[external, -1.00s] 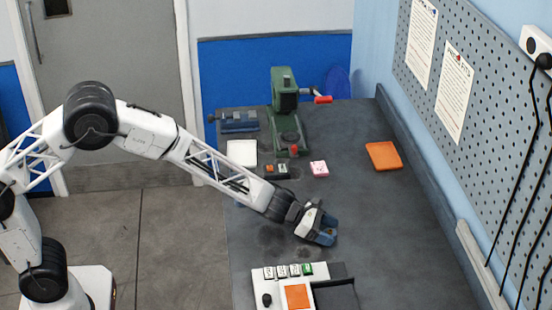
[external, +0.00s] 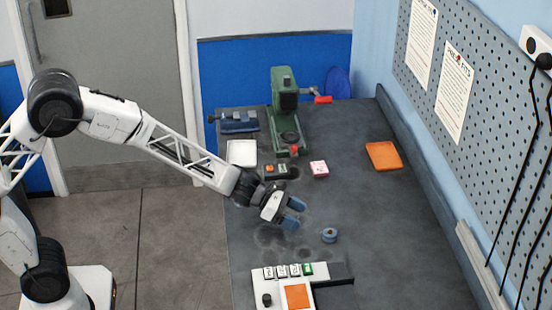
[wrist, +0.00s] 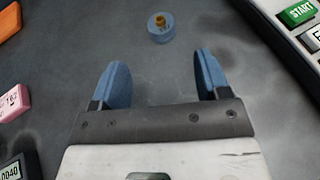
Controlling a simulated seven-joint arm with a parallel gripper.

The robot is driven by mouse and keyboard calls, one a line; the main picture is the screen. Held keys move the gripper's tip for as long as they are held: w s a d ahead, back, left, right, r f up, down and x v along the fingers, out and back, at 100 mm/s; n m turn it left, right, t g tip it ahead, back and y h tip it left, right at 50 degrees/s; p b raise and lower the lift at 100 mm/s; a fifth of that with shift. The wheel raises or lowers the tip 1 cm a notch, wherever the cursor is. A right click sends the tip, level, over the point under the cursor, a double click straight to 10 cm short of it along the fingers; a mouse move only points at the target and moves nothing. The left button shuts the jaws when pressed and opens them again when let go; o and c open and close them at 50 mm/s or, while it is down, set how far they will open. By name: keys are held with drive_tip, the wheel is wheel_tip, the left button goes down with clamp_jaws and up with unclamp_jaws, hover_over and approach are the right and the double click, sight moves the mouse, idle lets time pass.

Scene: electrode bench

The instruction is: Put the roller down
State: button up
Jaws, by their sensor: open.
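The roller (external: 329,235) is a small blue-grey cylinder standing on the dark bench top. In the wrist view the roller (wrist: 161,27) shows a brass-coloured centre and lies beyond the fingertips, apart from them. My gripper (external: 297,212) has blue fingers and hangs to the left of the roller in the external view. In the wrist view my gripper (wrist: 162,75) is open, with nothing between its fingers.
A white control panel (external: 268,281) with an orange square stands at the front of the bench. A green press (external: 284,100), a white tray (external: 241,153), a pink block (external: 319,168) and an orange tray (external: 383,155) stand farther back. The bench right of the roller is clear.

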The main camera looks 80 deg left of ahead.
drive_tip(key=shift+s, duration=0.15)
drive_tip(key=shift+r, duration=0.15)
idle(0.6)
drive_tip(key=s+d+r+m+g+h, duration=0.1)
drive_tip(key=s+d+r+m+g, duration=0.2)
drive_tip(key=s+d+r+m, duration=0.6)
drive_tip(key=s+d+r+m+g+h, duration=0.1)
drive_tip(key=s+d+r+m+g, duration=0.3)
drive_tip(key=s+d+r+m, duration=0.45)
drive_tip(key=s+a+m+g+y, duration=0.1)
drive_tip(key=s+m, duration=0.6)
drive_tip(key=s, duration=0.7)
drive_tip(key=s+a+m+g+y, duration=0.2)
drive_tip(key=s+a+m+y, duration=0.2)
drive_tip(key=s, duration=1.1)
drive_tip(key=m+y, duration=0.2)
drive_tip(key=m, duration=0.1)
drive_tip(key=shift+s+r, duration=0.2)
drive_tip(key=shift+s, duration=0.05)
drive_tip(key=shift+o, duration=0.5)
drive_tip(key=shift+w, duration=0.1)
